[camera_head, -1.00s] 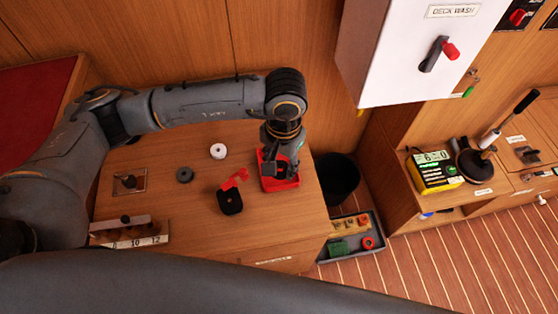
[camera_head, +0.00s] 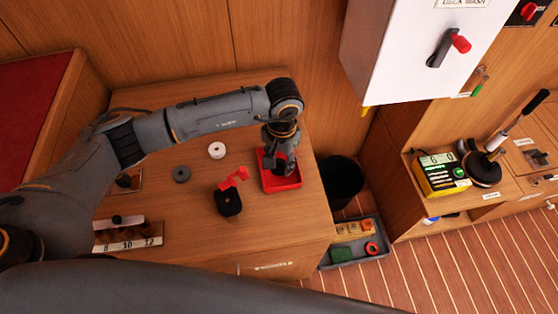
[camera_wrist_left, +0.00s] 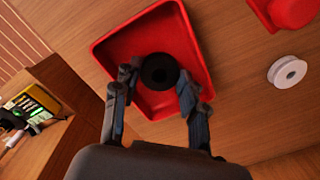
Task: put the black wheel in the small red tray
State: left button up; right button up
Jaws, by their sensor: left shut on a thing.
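The small red tray (camera_head: 291,184) lies on the wooden worktop near its right edge; it also shows in the left wrist view (camera_wrist_left: 112,52). My left gripper (camera_head: 283,170) points down over the tray. In the left wrist view its fingers (camera_wrist_left: 158,88) are shut on the black wheel (camera_wrist_left: 160,71), a dark disc with a hole in the middle. The wheel appears within the tray's outline; I cannot tell whether it touches the tray floor. In the head view the wheel is mostly hidden by the gripper. My right gripper is not in view.
A white wheel (camera_head: 217,150) and a grey wheel (camera_head: 181,174) lie left of the tray. A black item with a red part (camera_head: 229,202) stands close to the tray. A black bin (camera_head: 343,181) and a grey floor tray (camera_head: 377,258) are beyond the worktop's right edge.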

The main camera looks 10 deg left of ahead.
pick_arm(q)
jog(key=shift+f+b, duration=0.2)
jog(key=shift+b, duration=0.1)
jog(key=o, duration=1.1)
jog(key=shift+r, duration=0.1)
jog(key=shift+r, duration=0.15)
jog(key=r+p, duration=0.4)
jog(key=r, duration=0.8)
jog(key=shift+d+p, duration=0.2)
jog(key=shift+p, duration=0.2)
